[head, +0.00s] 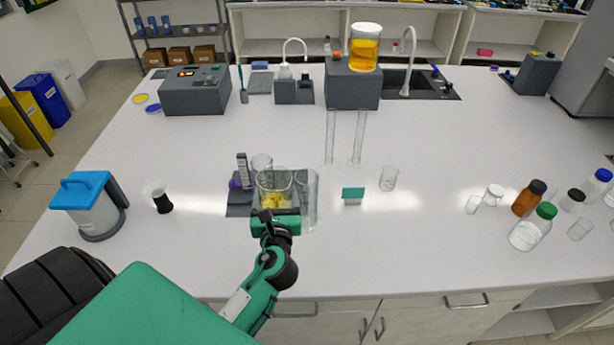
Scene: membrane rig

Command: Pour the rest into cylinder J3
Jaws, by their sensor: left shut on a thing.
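My left gripper (270,215) reaches in from the lower left to the near side of a clear glass beaker (273,181) with yellow liquid low in it. The gripper is shut on this beaker, and its body hides part of the near side. Two tall, clear, empty-looking cylinders (330,138) (357,138) stand at the middle of the bench. Another tall clear glass shape (311,192) shows just right of the beaker. I cannot read which cylinder is J3. My right gripper is out of view.
A grey rig (353,92) bears a vessel of orange liquid (364,52). A small green-topped block (353,194) and a small empty beaker (389,178) stand right of the gripper. Bottles (528,197) crowd the right edge. The bench between is mostly clear.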

